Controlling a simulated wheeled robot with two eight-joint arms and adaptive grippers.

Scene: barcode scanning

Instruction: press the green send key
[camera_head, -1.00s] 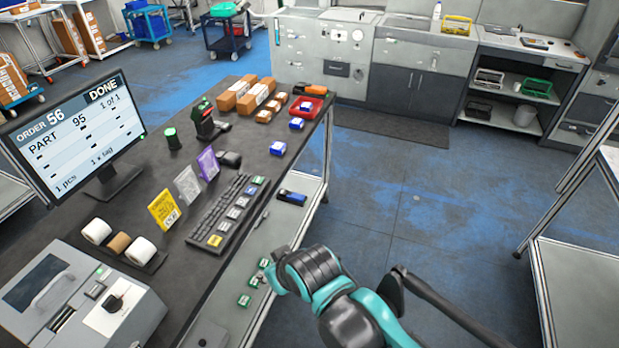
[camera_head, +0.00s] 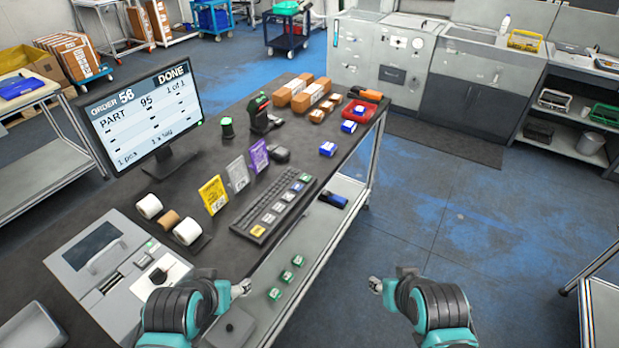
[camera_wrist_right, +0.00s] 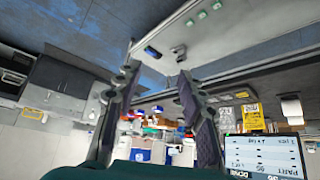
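The dark keyboard (camera_head: 273,208) lies on the black bench top, with a yellow key at its near end and pale and blue keys along it. The green key (camera_head: 305,178) is at its far end, uncovered. My left gripper (camera_head: 242,288) is low over the bench's near edge, short of the keyboard; its fingers are too small to tell open from shut. My right gripper (camera_head: 374,286) is off to the right of the bench, over the floor, apart from the keyboard. In the right wrist view its two fingers (camera_wrist_right: 160,90) are spread with nothing between them.
The monitor (camera_head: 140,112) reads ORDER 56, PART 95, DONE. A scanner (camera_head: 262,115), boxes and a red tray (camera_head: 359,110) are farther back. Several green-topped pieces (camera_head: 286,276) lie on the lower shelf.

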